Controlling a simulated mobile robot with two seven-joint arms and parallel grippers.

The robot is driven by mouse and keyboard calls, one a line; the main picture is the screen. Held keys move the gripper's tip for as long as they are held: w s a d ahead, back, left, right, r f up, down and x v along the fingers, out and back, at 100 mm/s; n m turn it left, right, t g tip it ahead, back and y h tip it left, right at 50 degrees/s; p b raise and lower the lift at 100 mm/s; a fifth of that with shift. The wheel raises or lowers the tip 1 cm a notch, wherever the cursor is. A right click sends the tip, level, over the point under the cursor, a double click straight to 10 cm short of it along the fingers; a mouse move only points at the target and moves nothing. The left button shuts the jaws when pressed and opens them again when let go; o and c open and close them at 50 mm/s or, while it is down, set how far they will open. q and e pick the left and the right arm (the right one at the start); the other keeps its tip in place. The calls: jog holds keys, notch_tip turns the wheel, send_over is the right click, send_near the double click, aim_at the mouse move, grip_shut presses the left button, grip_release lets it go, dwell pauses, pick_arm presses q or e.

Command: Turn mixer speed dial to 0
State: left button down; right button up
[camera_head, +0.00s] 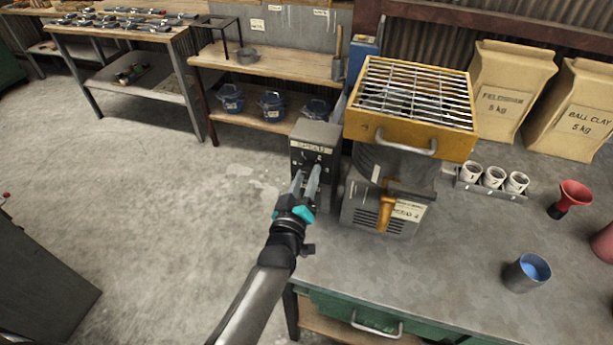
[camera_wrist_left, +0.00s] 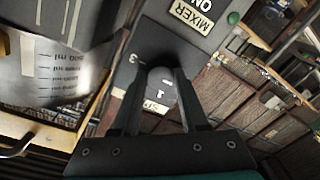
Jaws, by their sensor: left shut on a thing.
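The mixer control box (camera_head: 300,138) is a grey box on the left side of the mixer (camera_head: 397,155), with a pale label near its top. My left gripper (camera_head: 312,172) reaches up to the box front and is shut on the speed dial. In the left wrist view the fingers (camera_wrist_left: 157,82) point at the dark panel, which has a "MIXER" label (camera_wrist_left: 192,17) and a partly covered pale speed label (camera_wrist_left: 158,98). My right gripper is not in view.
The yellow grate (camera_head: 415,90) tops the mixer. White cups (camera_head: 493,178), a red funnel (camera_head: 570,198) and a blue-filled cup (camera_head: 527,272) stand to the right on the grey bench (camera_head: 420,270).

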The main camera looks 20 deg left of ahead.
pick_arm(q)
jog(key=shift+c, duration=2.2)
grip_release()
jog(key=s, duration=1.5)
jog(key=shift+d, duration=0.2)
jog(key=shift+d, duration=0.1)
